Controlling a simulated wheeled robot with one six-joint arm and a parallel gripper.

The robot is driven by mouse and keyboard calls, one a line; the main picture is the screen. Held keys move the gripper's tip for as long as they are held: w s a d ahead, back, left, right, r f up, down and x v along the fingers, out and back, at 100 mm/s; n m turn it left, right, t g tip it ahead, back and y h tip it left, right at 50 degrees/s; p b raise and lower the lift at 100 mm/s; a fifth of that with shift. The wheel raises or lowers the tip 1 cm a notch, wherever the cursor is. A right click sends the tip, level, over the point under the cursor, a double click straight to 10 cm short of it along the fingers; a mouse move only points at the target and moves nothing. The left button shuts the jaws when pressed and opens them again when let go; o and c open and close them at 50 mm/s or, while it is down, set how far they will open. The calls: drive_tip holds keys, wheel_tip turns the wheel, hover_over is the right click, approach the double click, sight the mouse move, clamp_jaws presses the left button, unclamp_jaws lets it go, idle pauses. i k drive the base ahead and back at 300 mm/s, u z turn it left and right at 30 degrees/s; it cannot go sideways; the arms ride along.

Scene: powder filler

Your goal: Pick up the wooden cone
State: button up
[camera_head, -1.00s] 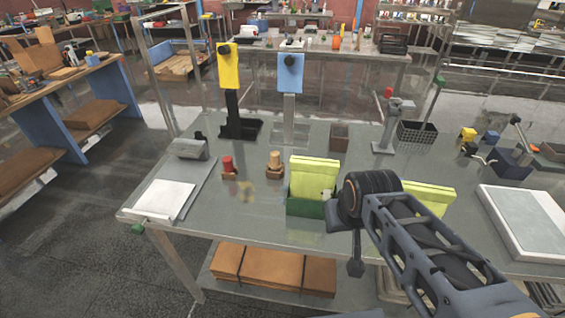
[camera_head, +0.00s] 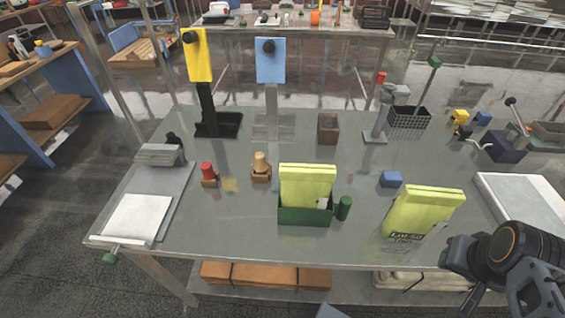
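The wooden cone (camera_head: 260,162) is a small tan piece standing upright in a brown wooden base (camera_head: 260,175) on the grey table, left of the green box. My gripper (camera_head: 474,296) is only partly in view at the lower right, below a dark round joint of my arm. It is far to the right of the cone and apart from it. I cannot make out its fingers, so whether it is open or shut does not show.
A red piece (camera_head: 207,171) in a similar base stands just left of the cone. A green box (camera_head: 304,214) with yellow-green packets and a green cylinder (camera_head: 344,207) are right of it. A yellow-green bag (camera_head: 424,212) stands near my arm.

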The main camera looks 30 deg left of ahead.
sight(260, 167)
drive_tip(key=k, duration=0.8)
drive_tip(key=u, duration=1.4)
drive_tip(key=i, duration=0.35)
drive_tip(key=z, duration=0.1)
